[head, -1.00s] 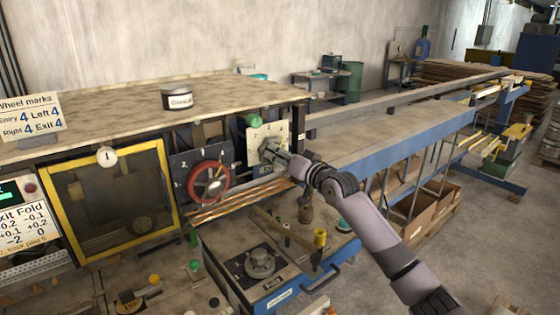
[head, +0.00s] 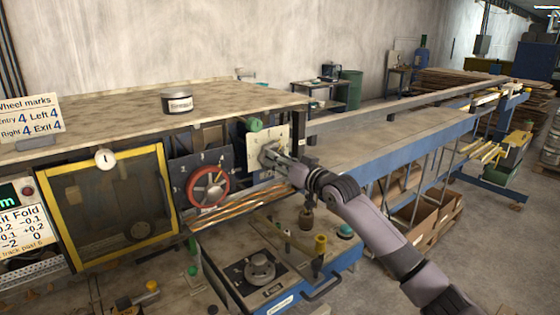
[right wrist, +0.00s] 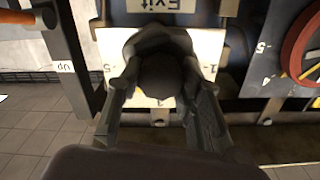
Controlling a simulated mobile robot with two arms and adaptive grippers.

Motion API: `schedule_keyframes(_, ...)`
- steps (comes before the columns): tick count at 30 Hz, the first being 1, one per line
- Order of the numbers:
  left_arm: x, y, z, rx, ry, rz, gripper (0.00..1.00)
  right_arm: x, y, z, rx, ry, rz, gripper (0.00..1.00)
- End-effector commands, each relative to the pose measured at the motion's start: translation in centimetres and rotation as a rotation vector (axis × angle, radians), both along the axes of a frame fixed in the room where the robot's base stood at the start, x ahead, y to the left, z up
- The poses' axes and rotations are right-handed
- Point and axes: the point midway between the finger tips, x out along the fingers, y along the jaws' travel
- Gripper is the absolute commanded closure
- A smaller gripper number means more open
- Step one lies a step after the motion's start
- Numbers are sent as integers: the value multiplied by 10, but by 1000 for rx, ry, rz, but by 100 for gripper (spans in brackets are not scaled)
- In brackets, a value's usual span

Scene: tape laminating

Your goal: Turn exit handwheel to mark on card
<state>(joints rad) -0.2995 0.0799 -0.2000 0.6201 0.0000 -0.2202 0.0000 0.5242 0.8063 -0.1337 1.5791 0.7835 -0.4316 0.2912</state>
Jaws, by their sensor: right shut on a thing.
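The exit handwheel (right wrist: 160,72) is a dark round knob in front of a pale plate (head: 281,137) marked "Exit", which appears upside down in the right wrist view. Marks 5 and 1 show on the plate beside the knob; other marks are partly covered. My right gripper (right wrist: 159,84) is shut on the exit handwheel, one finger on each side. In the head view the right gripper (head: 272,156) hides most of the handwheel. The card (head: 30,116) at far left reads "Wheel marks", with 4 for Entry, Left, Right and Exit. My left gripper is not in view.
A red handwheel (head: 208,187) on a dark plate sits just left of the exit plate. A yellow-framed door (head: 110,205) is farther left.

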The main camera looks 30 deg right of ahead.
Motion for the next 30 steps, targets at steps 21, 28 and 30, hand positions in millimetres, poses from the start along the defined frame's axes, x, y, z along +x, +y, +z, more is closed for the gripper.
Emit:
schedule_keyframes(21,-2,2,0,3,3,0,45,-2,0,0,1,1,0,45)
schedule_keyframes(28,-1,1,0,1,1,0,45,-29,-2,-2,-1,4,1,45)
schedule_keyframes(30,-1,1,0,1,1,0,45,-42,-3,-3,-1,4,1,45)
